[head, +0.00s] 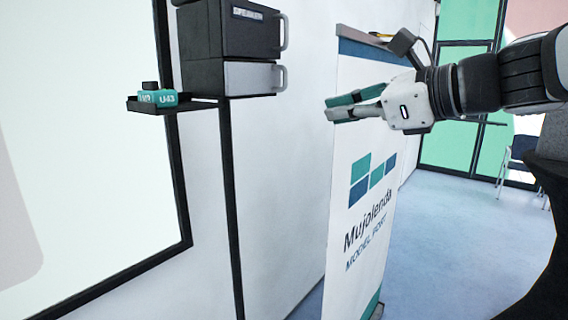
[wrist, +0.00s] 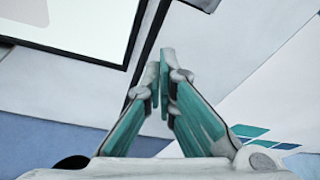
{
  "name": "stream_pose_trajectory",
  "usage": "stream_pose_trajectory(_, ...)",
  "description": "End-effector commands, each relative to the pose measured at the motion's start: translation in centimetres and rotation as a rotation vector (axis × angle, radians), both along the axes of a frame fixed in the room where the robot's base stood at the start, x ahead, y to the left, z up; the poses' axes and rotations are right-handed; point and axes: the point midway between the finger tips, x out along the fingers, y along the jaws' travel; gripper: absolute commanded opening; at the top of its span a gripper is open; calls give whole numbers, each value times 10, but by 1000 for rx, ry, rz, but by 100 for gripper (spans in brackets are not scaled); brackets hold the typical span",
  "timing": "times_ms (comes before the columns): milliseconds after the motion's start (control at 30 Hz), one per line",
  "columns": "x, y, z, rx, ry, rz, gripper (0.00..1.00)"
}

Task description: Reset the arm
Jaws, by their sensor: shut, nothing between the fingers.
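My gripper (head: 330,108) is at the upper right of the head view, stretched toward the left in front of a white banner stand. Its fingers are shut with nothing between them. In the wrist view the teal-and-grey fingers (wrist: 162,75) come together at the middle, with wall and floor behind them. My arm reaches in from the right edge of the head view. The gripper touches nothing that I can see.
A small black shelf (head: 190,106) holds a teal block marked U43 (head: 158,97). The banner stand (head: 345,180) stands behind my gripper. A chair (head: 520,155) and open blue floor (head: 440,230) are at right.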

Motion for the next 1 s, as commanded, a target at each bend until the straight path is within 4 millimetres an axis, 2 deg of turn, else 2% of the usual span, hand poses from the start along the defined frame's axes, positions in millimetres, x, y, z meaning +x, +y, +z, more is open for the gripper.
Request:
stream_pose_trajectory(33, -21, 7, -18, -144, -39, 60, 0)
stream_pose_trajectory(100, -49, 11, -47, -358, -97, 155, 0)
stream_pose_trajectory(233, -97, 6, -99, -743, -209, 360, 0)
stream_pose_trajectory(367, -142, -13, -146, -1110, -321, 600, 0)
stream_pose_trajectory(500, -181, -45, -184, -1463, -431, 883, 0)
stream_pose_trajectory(600, -199, -67, -201, -1653, -488, 1061, 0)
stream_pose_trajectory(733, -213, -88, -212, -1806, -529, 1226, 0)
stream_pose_trajectory(1000, -217, -97, -216, -1869, -544, 1302, 0)
